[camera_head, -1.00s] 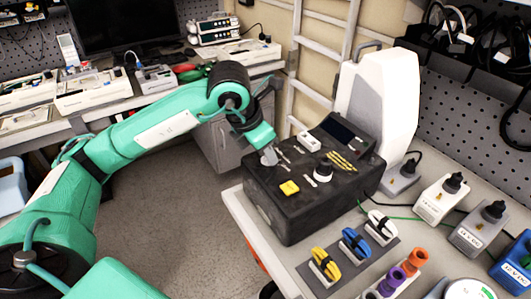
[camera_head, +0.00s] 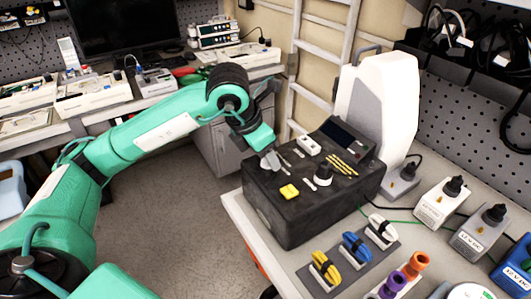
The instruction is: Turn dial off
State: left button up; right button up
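A dark box (camera_head: 290,215) stands on the workbench, with its top panel facing up toward me. A dial with a black knob on a white base (camera_head: 323,176) sits near the middle of that panel. My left gripper (camera_head: 270,161) is at the panel's back left corner, to the left of the dial and apart from it. Its fingers are small in the picture, and I cannot tell whether they are open or shut. My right gripper is not in view.
The panel also has a yellow button (camera_head: 289,191), a white block (camera_head: 308,146) and a dark screen (camera_head: 338,133). A white case (camera_head: 378,95) stands behind the box.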

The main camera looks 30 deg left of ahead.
pick_arm(q)
jog(key=v, duration=1.3)
jog(key=shift+r+b, duration=0.25)
jog(key=shift+b, duration=0.05)
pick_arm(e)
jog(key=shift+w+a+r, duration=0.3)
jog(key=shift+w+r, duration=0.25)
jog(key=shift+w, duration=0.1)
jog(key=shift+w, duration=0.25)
